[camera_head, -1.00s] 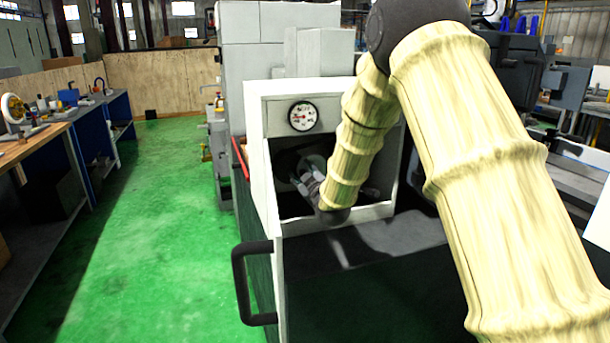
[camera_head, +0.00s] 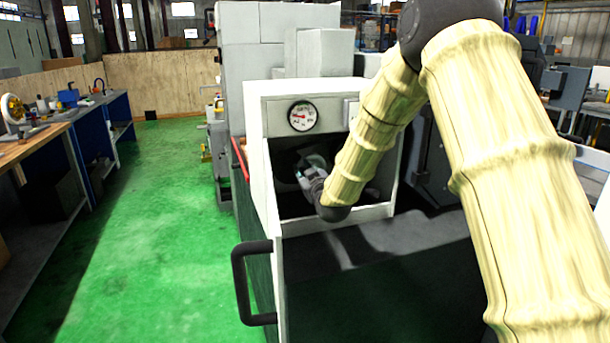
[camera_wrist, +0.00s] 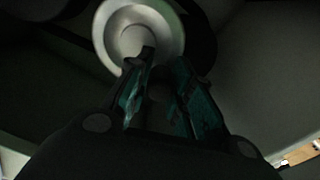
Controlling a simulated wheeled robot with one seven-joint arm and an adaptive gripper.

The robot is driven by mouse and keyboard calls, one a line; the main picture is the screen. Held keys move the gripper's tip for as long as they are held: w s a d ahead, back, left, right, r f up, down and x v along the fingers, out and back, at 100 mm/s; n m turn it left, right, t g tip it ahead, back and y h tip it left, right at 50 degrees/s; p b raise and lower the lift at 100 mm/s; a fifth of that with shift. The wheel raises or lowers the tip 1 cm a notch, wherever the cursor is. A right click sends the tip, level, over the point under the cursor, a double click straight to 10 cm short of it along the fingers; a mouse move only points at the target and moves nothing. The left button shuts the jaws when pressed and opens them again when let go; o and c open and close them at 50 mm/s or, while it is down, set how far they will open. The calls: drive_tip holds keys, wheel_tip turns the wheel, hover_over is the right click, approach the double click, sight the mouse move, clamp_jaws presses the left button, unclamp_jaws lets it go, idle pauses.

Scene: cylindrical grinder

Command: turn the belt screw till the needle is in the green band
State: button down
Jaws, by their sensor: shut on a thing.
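The round white gauge (camera_head: 303,116) sits on the white panel above the open bay. Its needle seems to point left; the green band is too small to make out. My gripper (camera_head: 310,176) reaches into the dark bay, partly covered by my arm. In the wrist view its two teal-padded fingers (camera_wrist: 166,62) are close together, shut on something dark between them. I take that to be the belt screw, which I cannot see clearly. A silver pulley-like disc (camera_wrist: 112,32) lies just beyond the fingertips, partly behind the left one.
The bay's white frame (camera_head: 262,190) surrounds my gripper closely. A black handle (camera_head: 240,285) stands out at the machine's front left. A red bar (camera_head: 241,158) runs along its left side. The green floor (camera_head: 160,230) on the left is clear, with a workbench (camera_head: 75,115) beyond.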

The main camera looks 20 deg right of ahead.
drive_tip(key=m, duration=0.1)
drive_tip(key=r+m, duration=0.1)
drive_tip(key=m, duration=0.1)
drive_tip(key=d+m, duration=0.1)
drive_tip(key=shift+r+m, duration=0.25)
drive_tip(key=shift+m, duration=0.05)
idle(0.5)
drive_tip(key=c, duration=1.3)
unclamp_jaws()
drive_tip(key=s, duration=1.2)
drive_tip(key=shift+d, duration=0.2)
